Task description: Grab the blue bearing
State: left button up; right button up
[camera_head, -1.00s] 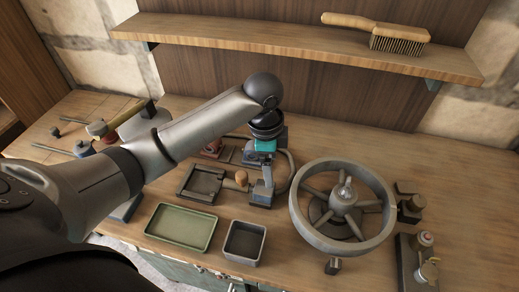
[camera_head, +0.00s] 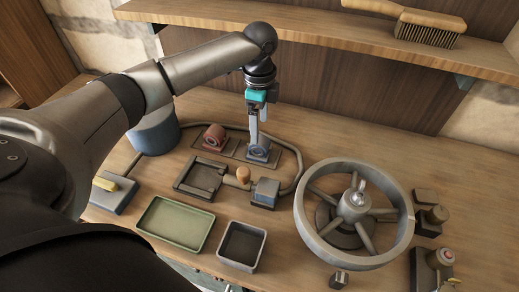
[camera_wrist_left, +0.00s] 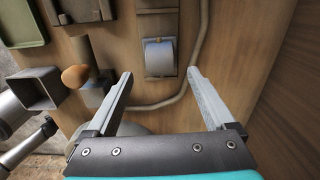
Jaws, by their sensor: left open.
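The blue bearing (camera_head: 259,153) sits on a flat dark base at the back of the bench, right of a red bearing (camera_head: 213,137). My left gripper (camera_head: 256,138) comes down over the blue bearing from above and partly hides it in the head view. In the left wrist view, the blue bearing (camera_wrist_left: 158,57) shows just beyond the gap between the two open fingertips (camera_wrist_left: 158,75). Nothing is between the fingers there. My right gripper is not in view.
A large spoked wheel (camera_head: 317,240) stands to the right. A green tray (camera_head: 146,226) and a grey square bin (camera_head: 242,266) lie in front. A fixture with a wooden knob (camera_head: 243,174) is near the bearing. A hose (camera_head: 299,168) curves around the bearings. A shelf (camera_head: 290,38) with a brush hangs above.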

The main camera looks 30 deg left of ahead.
aim_at(259, 147)
pick_arm(q)
notch_tip(259, 147, down, 7)
jog(key=shift+r+b, duration=0.1)
jog(key=shift+b, duration=0.55)
grip_shut()
dwell(0.5)
jog(key=shift+r, duration=0.1)
